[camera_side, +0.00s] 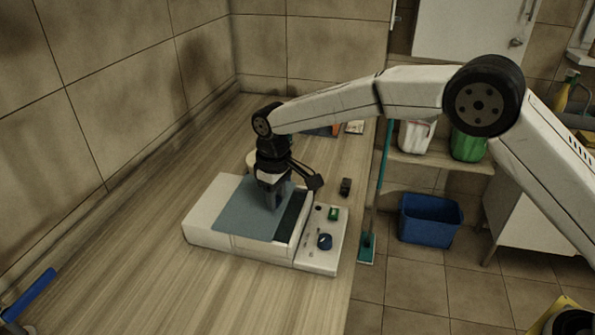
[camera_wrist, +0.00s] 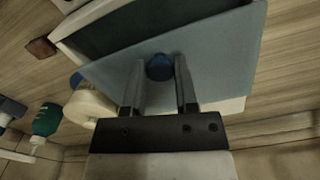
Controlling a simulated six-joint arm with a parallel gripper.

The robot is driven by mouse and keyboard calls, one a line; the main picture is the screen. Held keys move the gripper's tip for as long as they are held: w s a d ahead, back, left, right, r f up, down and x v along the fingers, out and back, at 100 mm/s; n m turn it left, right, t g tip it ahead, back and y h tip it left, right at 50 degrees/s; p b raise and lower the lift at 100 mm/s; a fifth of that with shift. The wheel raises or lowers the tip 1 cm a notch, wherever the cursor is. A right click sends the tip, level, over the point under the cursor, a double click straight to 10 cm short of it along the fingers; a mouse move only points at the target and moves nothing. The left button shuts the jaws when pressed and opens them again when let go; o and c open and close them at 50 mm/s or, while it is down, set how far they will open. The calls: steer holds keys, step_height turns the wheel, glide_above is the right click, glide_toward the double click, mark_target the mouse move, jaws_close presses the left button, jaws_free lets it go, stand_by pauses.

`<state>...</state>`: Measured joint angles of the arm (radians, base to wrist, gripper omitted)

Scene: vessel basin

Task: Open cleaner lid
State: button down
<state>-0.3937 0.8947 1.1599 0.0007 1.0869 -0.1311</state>
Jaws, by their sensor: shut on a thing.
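The cleaner (camera_side: 208,217) is a white box on the counter with a control panel at its right end. Its flat blue-grey lid (camera_side: 240,213) sits askew over the box, leaving a dark strip of the basin (camera_side: 291,222) uncovered at the right. In the wrist view, the lid (camera_wrist: 215,60) is turned relative to the box's white rim, with dark interior showing beyond it. My gripper (camera_side: 273,202) points down at the lid; its fingers are shut on the round blue lid knob (camera_wrist: 159,67). The side view hides the knob. I cannot tell how far the lid is raised.
A small dark block (camera_side: 346,186) lies behind the panel, near the counter's right edge. A pale round container (camera_wrist: 90,105) and a green bottle (camera_wrist: 46,120) stand nearby.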

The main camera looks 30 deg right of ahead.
mark_target(248, 201)
steer(key=shift+w+a, duration=2.35)
steer(key=shift+w, duration=0.1)
steer(key=shift+c, duration=1.9)
jaws_free()
steer(key=shift+s, duration=0.1)
step_height(248, 201, up, 8)
